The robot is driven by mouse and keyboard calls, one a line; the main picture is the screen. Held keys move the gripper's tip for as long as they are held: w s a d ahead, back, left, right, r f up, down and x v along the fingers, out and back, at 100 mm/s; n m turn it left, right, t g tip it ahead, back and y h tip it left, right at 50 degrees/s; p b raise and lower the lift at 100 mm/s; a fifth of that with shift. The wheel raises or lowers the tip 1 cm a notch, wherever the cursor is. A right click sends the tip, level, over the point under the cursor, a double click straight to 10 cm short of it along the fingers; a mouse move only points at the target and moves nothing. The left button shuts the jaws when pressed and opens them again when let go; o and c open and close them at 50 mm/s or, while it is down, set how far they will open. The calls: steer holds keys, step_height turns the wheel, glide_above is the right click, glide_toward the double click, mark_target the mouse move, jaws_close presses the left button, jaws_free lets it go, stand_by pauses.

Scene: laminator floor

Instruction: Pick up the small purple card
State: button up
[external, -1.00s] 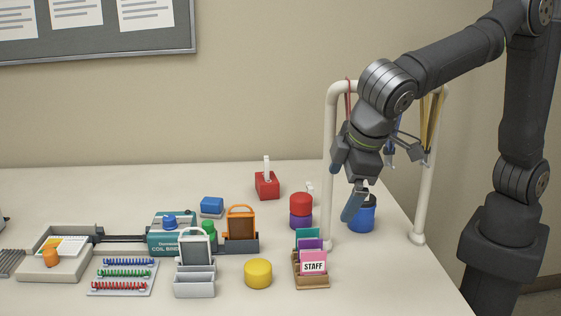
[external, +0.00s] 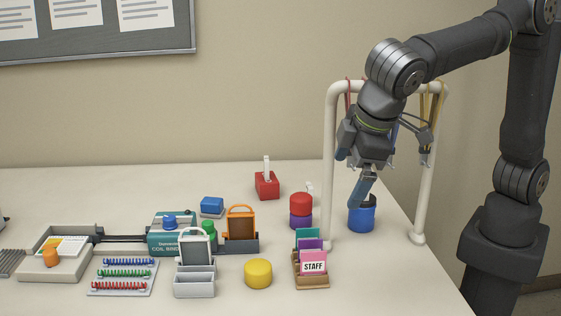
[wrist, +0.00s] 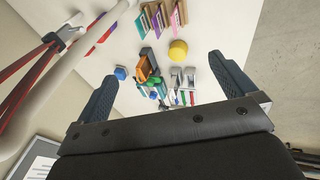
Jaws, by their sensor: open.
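The small purple card (external: 310,244) stands in a brown card holder (external: 311,283), between a teal card (external: 308,234) and a pink STAFF card (external: 314,262). The pink card hides its lower part. In the wrist view the purple card (wrist: 157,18) shows near the top edge. My gripper (external: 358,182) is open and empty, above and to the right of the holder in the external view. In the wrist view its two fingers (wrist: 162,68) are spread wide with nothing between them.
A white pipe rack (external: 330,165) with hanging straps stands beside my gripper. A blue pot (external: 361,219) is below it. Red and purple cylinders (external: 300,211) are behind the holder, and a yellow cylinder (external: 258,273) is left of it.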

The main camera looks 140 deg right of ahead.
steer(key=c, duration=0.6)
steer(key=shift+o, duration=0.2)
steer(key=n+g+y, duration=0.1)
steer(key=n+g, duration=0.1)
steer(key=n, duration=1.5)
glide_toward(311, 246)
steer(key=shift+n, duration=0.3)
steer(key=shift+x, duration=5.15)
